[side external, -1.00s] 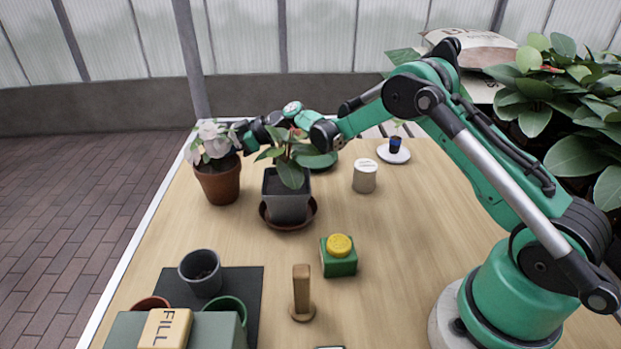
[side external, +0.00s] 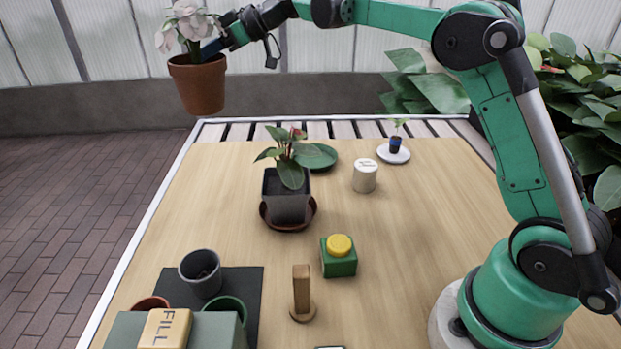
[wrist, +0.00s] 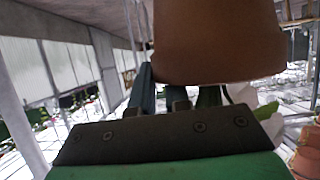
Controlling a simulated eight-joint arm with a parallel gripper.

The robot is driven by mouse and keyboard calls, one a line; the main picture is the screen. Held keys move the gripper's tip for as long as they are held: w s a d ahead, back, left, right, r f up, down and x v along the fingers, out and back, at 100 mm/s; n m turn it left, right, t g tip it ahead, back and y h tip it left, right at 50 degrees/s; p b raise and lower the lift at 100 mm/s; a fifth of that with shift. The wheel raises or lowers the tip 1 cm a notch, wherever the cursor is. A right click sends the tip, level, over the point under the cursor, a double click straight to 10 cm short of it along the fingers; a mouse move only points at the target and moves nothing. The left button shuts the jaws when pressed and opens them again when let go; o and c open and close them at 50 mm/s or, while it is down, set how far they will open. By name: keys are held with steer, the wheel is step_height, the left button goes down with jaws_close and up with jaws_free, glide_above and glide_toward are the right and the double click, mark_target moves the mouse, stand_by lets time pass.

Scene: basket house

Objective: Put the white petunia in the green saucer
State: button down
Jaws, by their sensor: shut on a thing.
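The white petunia (side external: 187,24) stands upright in a terracotta pot (side external: 200,86), high above the far left part of the table. My gripper (side external: 209,48) is shut on the potted petunia near the pot's rim. The pot also fills the top of the wrist view (wrist: 215,40), where the blooms are mostly out of sight. The green saucer (side external: 318,157) lies on the table near the far edge, partly hidden behind a grey pot with a leafy red-flowered plant. The part of the saucer that shows is bare.
The grey pot (side external: 287,207) stands in a brown saucer at mid-table. A white canister (side external: 365,176) and a white saucer (side external: 394,155) with a small blue pot stand to the right. A yellow-topped green block (side external: 338,262) and a wooden peg (side external: 302,295) are nearer. The far left tabletop is clear.

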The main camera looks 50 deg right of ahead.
steer(key=s+d+r+m+t+h, duration=0.1)
steer(key=s+d+m+h, duration=0.15)
steer(key=d, duration=0.85)
steer(key=s+d+m+t+h, duration=0.1)
steer(key=s+d, duration=0.3)
steer(key=d, duration=0.7)
steer(key=shift+d+f, duration=0.15)
steer(key=shift+f, duration=4.85)
steer(key=shift+d+f, duration=0.1)
steer(key=shift+f, duration=4.85)
steer(key=c, duration=0.9)
jaws_free()
steer(key=shift+f, duration=0.1)
steer(key=shift+o, duration=0.2)
